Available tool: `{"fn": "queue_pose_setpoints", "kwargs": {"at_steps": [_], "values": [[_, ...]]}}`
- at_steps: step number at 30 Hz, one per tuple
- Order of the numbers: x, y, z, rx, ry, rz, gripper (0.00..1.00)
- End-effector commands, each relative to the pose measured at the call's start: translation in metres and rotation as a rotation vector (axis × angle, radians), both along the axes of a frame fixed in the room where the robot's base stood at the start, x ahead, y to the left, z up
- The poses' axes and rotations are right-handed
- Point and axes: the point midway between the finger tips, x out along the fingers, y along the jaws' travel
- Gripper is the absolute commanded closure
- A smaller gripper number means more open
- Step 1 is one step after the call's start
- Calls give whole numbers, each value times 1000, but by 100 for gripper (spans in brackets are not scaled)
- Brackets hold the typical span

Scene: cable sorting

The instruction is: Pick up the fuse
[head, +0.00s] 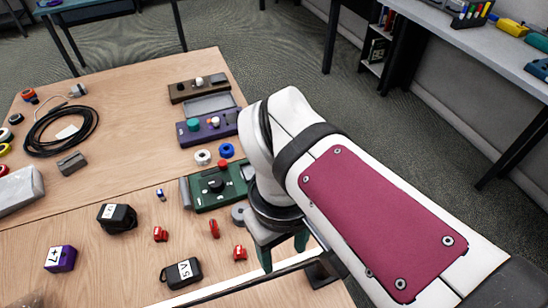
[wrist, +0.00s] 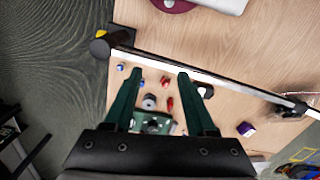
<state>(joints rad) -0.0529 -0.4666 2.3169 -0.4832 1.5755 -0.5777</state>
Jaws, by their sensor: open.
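A small cylinder with a blue part (head: 161,194) lies on the wooden table left of the green module in the head view; it looks like the fuse, though it is too small to be sure. I cannot pick it out clearly in the wrist view. My gripper (head: 284,250) is to the right of it and well apart, above the table near the long bar. In the wrist view my gripper (wrist: 160,76) points down with its two green fingers wide apart and nothing held between them.
A green module (head: 208,188) and several small red parts (head: 214,228) lie near my gripper. A black 5V box (head: 182,272), a purple box (head: 60,258) and another black box (head: 117,218) stand to the left. A long white bar (wrist: 225,82) crosses the table.

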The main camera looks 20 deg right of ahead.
Motion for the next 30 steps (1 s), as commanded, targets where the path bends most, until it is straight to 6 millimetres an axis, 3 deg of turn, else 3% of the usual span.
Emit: {"fn": "queue_pose_setpoints", "kwargs": {"at_steps": [3,6,12,15,18,23,30], "values": [[32,-18,-1,-119,33,521,44],[58,-30,-1,-204,90,925,44],[105,-41,-5,-325,256,1590,44],[101,-42,-56,-315,255,1573,44],[101,-41,-91,-315,252,1569,44],[102,-45,-125,-318,249,1564,44],[105,-70,-187,-314,250,1563,44]]}}
